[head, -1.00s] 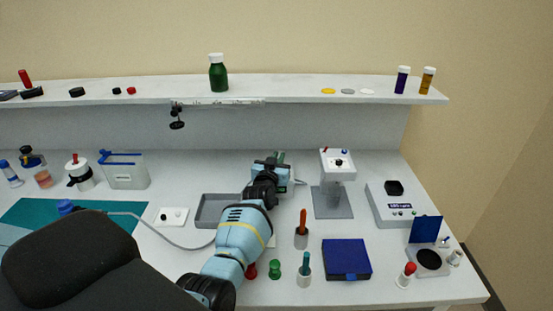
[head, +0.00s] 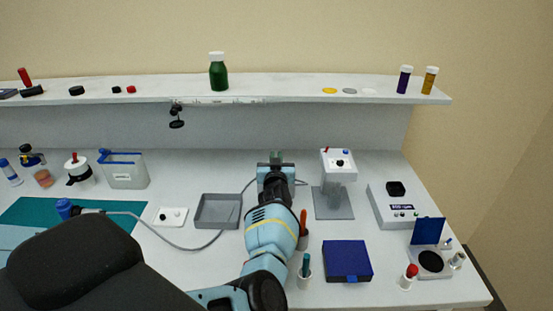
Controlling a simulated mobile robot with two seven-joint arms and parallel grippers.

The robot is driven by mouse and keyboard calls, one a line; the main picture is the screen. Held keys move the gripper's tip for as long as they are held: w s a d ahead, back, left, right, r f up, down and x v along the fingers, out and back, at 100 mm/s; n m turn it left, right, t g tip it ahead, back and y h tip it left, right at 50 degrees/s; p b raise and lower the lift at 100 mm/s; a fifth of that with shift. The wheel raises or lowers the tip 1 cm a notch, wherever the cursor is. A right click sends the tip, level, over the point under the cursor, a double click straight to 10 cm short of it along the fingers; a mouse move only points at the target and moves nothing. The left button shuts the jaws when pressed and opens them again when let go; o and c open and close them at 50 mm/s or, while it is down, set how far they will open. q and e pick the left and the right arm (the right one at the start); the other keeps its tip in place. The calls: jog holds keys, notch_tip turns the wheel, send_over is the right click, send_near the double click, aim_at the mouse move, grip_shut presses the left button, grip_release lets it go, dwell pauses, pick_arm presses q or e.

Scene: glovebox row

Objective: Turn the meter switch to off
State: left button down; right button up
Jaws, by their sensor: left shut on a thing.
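My left gripper (head: 276,158) is at the back middle of the bench, left of the white box on a stand. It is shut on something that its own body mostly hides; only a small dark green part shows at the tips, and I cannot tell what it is. The white box (head: 338,163) stands over a grey base and has a black knob, a red part and a blue part on top. No switch is plainly marked as the meter's. My right gripper is not in view.
A grey tray (head: 217,212) and a grey cable (head: 180,244) lie left of my arm. A blue box (head: 347,260) and a teal-topped holder (head: 305,272) stand right of my forearm. The shelf (head: 280,90) runs above.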

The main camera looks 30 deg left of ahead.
pick_arm(q)
jog(key=c, duration=1.5)
grip_release()
